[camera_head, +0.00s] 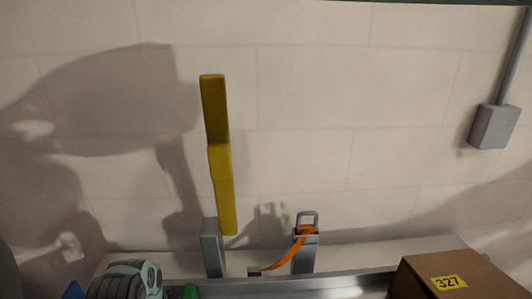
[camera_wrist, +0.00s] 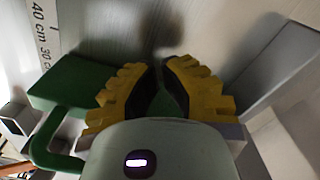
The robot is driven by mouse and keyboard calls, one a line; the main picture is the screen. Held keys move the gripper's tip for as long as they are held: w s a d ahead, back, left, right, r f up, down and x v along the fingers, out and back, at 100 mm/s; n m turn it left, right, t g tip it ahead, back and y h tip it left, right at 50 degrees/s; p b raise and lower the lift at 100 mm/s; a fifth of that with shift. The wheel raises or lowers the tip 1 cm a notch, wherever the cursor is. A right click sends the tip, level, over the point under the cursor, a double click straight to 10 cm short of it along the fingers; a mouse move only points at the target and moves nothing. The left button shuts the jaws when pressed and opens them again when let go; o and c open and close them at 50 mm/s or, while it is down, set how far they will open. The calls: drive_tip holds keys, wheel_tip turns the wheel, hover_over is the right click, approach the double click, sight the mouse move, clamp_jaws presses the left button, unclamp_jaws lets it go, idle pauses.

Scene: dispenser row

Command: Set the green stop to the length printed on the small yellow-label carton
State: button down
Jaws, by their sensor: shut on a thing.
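The green stop (camera_wrist: 75,83) shows in the wrist view as a green block with a bent green bar beside it. My gripper (camera_wrist: 160,84) has yellow ribbed fingers, shut on a green part of the stop, mostly hidden between the pads. A white scale (camera_wrist: 42,28) marked "40 cm" and "30" lies beyond the block at upper left. The stop's exact reading is not visible. In the head view a brown carton (camera_head: 411,283) at lower right bears a yellow label (camera_head: 448,282) reading "327". A small green piece (camera_head: 190,291) shows at the bottom edge; I cannot tell if it is the stop.
In the head view a yellow upright bar (camera_head: 218,160) rises behind a grey post (camera_head: 212,248). An orange strap (camera_head: 285,251) hangs from another grey post (camera_head: 304,257). A grey box (camera_head: 494,126) is on the wall at right. The wall between is clear.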

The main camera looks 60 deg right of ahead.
drive_tip(key=shift+s+d, duration=0.3)
drive_tip(key=shift+s, duration=0.15)
drive_tip(key=shift+s+d+b, duration=0.35)
drive_tip(key=shift+s+d, duration=0.05)
drive_tip(key=shift+s, duration=0.05)
drive_tip(key=shift+s+d, duration=0.35)
drive_tip(key=shift+s, duration=0.1)
drive_tip(key=shift+s+d+b, duration=0.5)
drive_tip(key=shift+s, duration=0.1)
drive_tip(key=shift+w+a, duration=0.7)
drive_tip(key=shift+w, duration=0.2)
wheel_tip(320, 180, up, 10)
drive_tip(key=p, duration=0.6)
drive_tip(key=shift+p, duration=0.35)
